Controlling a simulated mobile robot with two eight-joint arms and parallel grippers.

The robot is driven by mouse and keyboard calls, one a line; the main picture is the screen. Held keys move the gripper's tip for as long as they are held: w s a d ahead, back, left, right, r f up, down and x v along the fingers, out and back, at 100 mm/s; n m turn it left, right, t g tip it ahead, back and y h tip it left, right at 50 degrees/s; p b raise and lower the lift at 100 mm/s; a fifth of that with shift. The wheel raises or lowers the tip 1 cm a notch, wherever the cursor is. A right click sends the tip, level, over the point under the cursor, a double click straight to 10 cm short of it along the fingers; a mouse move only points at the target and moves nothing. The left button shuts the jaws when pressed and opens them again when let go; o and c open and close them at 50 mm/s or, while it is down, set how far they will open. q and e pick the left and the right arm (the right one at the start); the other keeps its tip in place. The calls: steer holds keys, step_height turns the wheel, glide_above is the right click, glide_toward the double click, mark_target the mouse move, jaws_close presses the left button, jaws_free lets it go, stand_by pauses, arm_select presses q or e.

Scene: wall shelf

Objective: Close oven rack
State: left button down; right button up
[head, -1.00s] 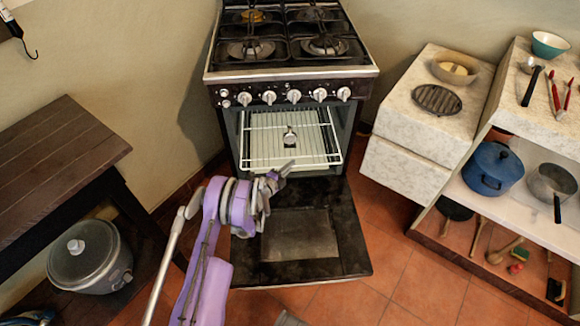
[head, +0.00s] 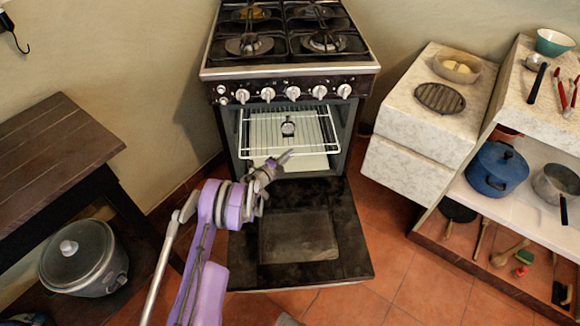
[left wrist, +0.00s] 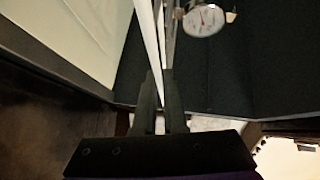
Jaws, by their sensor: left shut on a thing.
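The oven rack (head: 318,151) is a white wire shelf inside the open oven (head: 289,90), and its front bar shows near the oven's mouth. My left gripper (head: 284,158) is at that front bar, left of its right end. In the left wrist view, the dark fingers (left wrist: 160,100) are shut on a thin white bar of the rack (left wrist: 150,45). A round dial thermometer (head: 288,127) sits on the rack, and it also shows in the left wrist view (left wrist: 203,19). My right gripper is not seen.
The oven door (head: 300,235) hangs open and flat below the cavity, under my left arm. A stone counter (head: 400,105) stands to the right, with a shelf of pots beyond. A dark wooden table (head: 55,145) stands at left above a rice cooker (head: 83,257).

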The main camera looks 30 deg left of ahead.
arm_select(q)
steer(key=shift+w+a+b, duration=0.4)
steer(key=shift+w+a, duration=0.55)
steer(key=shift+w, duration=0.2)
steer(key=c, duration=1)
jaws_free()
steer(key=s+r+p, duration=0.1)
steer(key=s, duration=0.9)
steer(key=shift+s+a+r+p, duration=0.3)
steer(key=shift+a+r, duration=0.05)
steer(key=shift+r, duration=0.1)
